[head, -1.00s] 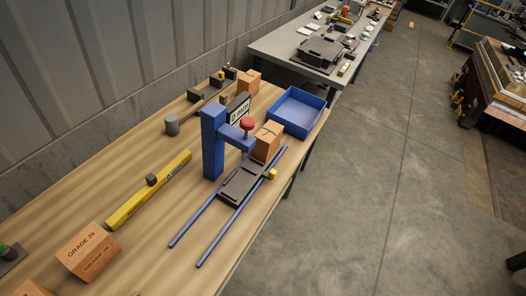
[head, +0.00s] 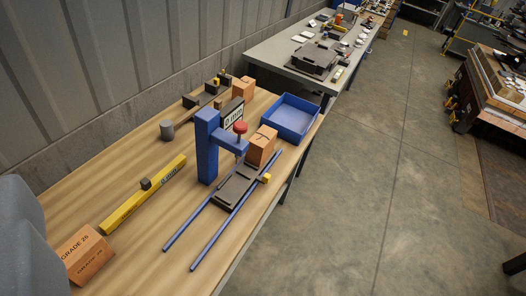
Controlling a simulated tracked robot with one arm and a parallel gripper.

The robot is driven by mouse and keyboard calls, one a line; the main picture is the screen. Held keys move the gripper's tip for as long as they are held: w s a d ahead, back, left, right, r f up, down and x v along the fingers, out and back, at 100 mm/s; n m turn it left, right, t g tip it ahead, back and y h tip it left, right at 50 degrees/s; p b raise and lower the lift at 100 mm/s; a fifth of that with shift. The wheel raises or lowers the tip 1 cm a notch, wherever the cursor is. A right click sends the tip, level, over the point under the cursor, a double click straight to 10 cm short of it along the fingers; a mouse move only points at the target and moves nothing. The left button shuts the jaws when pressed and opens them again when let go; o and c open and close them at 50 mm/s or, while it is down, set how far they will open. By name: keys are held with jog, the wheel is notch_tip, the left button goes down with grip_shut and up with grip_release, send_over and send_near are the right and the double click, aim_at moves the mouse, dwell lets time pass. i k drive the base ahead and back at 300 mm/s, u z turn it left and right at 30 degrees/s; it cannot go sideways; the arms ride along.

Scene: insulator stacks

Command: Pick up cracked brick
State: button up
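An orange brick with a dark crack-like line on it (head: 261,150) stands on the wooden bench, just behind the blue press (head: 207,150) with its red knob. The press arm is in front of its left side. A second orange brick marked "GRADE 26" (head: 88,255) sits at the near left, partly covered by a grey rounded part of my arm. A third orange brick (head: 243,90) stands farther back near the wall; I see no crack on it. My gripper's fingers do not show.
Two blue rails (head: 235,225) with a dark carriage (head: 237,187) run in front of the press. A blue tray (head: 292,137) sits at the bench's far right corner. A yellow bar (head: 145,195) and a grey cylinder (head: 167,130) lie to the left. Open floor is on the right.

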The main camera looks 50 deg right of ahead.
aim_at(262, 143)
jog(key=k, duration=1.1)
jog(key=z, duration=0.3)
jog(key=i, duration=0.55)
jog(key=z, duration=0.7)
jog(key=i, duration=1.85)
jog(key=z, duration=0.15)
